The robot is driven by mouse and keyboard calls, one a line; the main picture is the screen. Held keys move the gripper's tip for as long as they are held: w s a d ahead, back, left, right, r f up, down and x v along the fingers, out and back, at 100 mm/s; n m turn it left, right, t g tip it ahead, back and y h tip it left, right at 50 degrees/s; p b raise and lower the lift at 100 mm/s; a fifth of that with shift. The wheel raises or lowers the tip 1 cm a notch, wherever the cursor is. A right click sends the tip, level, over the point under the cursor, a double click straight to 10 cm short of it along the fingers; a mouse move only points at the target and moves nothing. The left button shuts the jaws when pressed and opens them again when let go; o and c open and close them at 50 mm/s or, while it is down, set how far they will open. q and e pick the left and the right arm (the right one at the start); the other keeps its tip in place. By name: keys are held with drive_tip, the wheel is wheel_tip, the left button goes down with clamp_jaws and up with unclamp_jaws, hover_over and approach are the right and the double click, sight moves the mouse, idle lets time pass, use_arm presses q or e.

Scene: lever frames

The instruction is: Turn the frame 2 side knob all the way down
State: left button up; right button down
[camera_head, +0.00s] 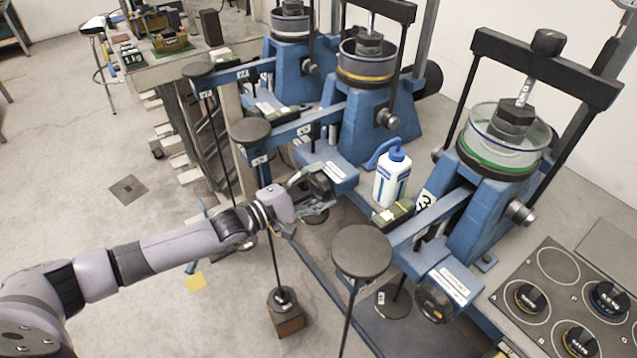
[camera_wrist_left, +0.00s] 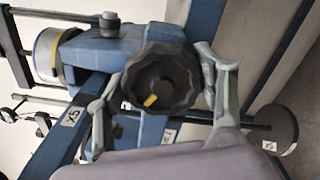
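The middle blue lever frame (camera_head: 350,125), with a yellow-ringed clear cup, has a black side knob (camera_head: 320,186) on its front block. In the left wrist view the ridged round knob (camera_wrist_left: 180,72) fills the middle, with a yellow mark below its centre. My left gripper (camera_head: 318,188) is at this knob. In the wrist view its two grey fingers (camera_wrist_left: 160,82) stand on either side of the knob, spread apart. I cannot tell whether the fingertips touch its rim. In the head view the fingers partly hide the knob. My right gripper is not in view.
A white-and-blue bottle (camera_head: 392,178) and a green box (camera_head: 393,213) stand right of the gripper. The green-ringed frame (camera_head: 480,210) with its own knob (camera_head: 434,303) is nearer. A round lever pad (camera_head: 362,251) stands below right. Open floor (camera_head: 110,220) lies left.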

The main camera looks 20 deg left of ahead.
use_arm(q)
drive_tip(key=shift+o, duration=1.4)
drive_tip(key=shift+w+d, duration=0.2)
drive_tip(key=shift+s, duration=0.1)
drive_tip(key=shift+s+a, duration=0.1)
drive_tip(key=shift+a, duration=0.1)
drive_tip(key=p+v, duration=0.2)
drive_tip(key=v, duration=0.2)
drive_tip(key=shift+s+a, duration=0.25)
drive_tip(key=shift+s, duration=0.05)
drive_tip(key=shift+s+a+f, duration=0.1)
drive_tip(key=shift+s+a, duration=0.25)
drive_tip(key=shift+s, duration=0.1)
drive_tip(key=shift+d, duration=0.1)
